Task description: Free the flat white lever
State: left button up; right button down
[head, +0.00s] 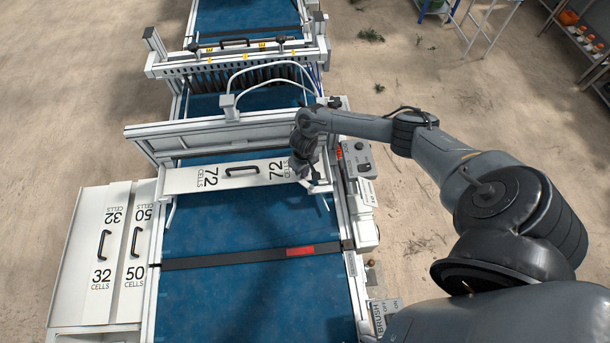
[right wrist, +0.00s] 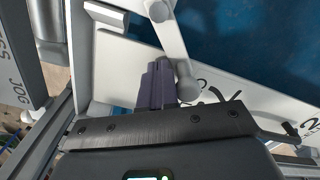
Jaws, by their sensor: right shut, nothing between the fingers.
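The flat white lever (right wrist: 172,45) shows in the right wrist view as a pale bar, with a grey round post near each end. In the head view a small white part, likely this lever (head: 320,188), sits at the right end of the white 72 CELLS plate (head: 222,178). My right gripper (head: 302,170) is over that end of the plate. In the right wrist view its dark fingers (right wrist: 157,82) are together and empty, just left of the lever's lower post. Whether they touch it I cannot tell. My left gripper is not in view.
The plate lies across the blue belt (head: 245,225), below a white frame. A control box (head: 358,158) stands just right of my gripper. Plates marked 32 (head: 90,245) and 50 (head: 138,245) lie at the left.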

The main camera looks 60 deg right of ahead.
jog(key=shift+w+a, duration=0.2)
jog(key=shift+a, duration=0.2)
jog(key=shift+w+a+p, duration=0.15)
jog(key=shift+a+p, duration=0.25)
jog(key=shift+p, duration=0.1)
jog(key=shift+w+a, duration=0.1)
jog(key=shift+a, duration=0.25)
jog(key=shift+a+p, duration=0.15)
jog(key=shift+p, duration=0.25)
jog(key=shift+a+p, duration=0.3)
jog(key=shift+a, duration=0.2)
